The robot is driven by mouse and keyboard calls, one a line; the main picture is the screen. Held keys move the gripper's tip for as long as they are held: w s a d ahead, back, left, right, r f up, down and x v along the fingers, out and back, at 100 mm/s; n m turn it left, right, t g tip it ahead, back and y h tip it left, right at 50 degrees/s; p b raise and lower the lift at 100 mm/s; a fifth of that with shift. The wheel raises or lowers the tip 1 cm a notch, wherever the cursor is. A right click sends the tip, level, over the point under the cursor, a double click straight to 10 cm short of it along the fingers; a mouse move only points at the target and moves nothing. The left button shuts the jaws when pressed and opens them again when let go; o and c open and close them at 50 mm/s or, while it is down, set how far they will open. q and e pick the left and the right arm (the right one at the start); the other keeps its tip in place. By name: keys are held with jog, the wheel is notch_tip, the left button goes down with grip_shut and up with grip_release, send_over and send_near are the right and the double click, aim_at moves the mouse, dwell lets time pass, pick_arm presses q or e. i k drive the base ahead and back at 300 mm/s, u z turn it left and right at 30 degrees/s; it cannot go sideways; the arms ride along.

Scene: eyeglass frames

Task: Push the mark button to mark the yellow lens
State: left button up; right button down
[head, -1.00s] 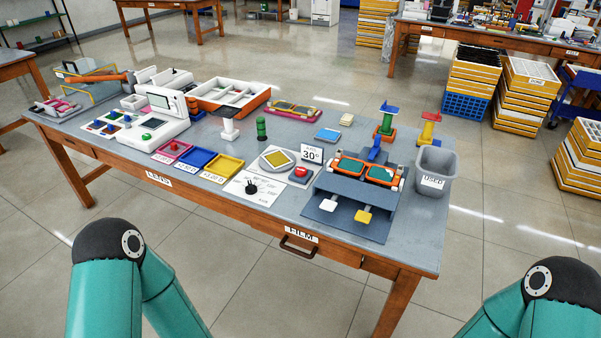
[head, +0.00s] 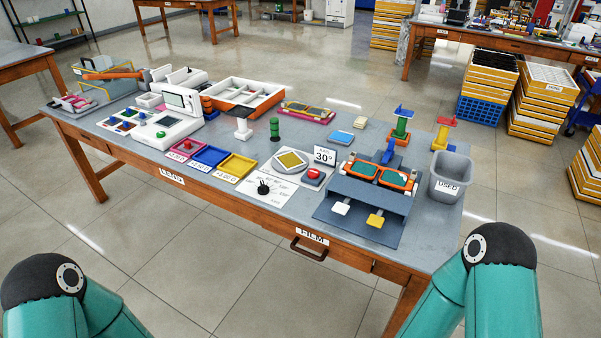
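The yellow square lens (head: 291,160) lies on a grey round plate (head: 273,164) on the workbench. A sign reading 30° (head: 324,157) stands behind the button. A black dial knob (head: 263,188) sits on a white printed sheet in front of the plate. Only the teal and black links of my arms show at the bottom left and bottom right. Both grippers are out of view, and nothing of mine touches the lens or button.
Right of the button is a blue-grey stand (head: 367,203) with orange eyeglass frames (head: 382,173) and two paddles. A grey USED bin (head: 450,177) stands at the bench's right end. Pink, blue and yellow trays (head: 237,167) lie left of the dial. Open floor lies before the bench.

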aim_at(313, 173)
jog(key=u, duration=0.1)
jog(key=i, duration=1)
jog(key=z, duration=0.1)
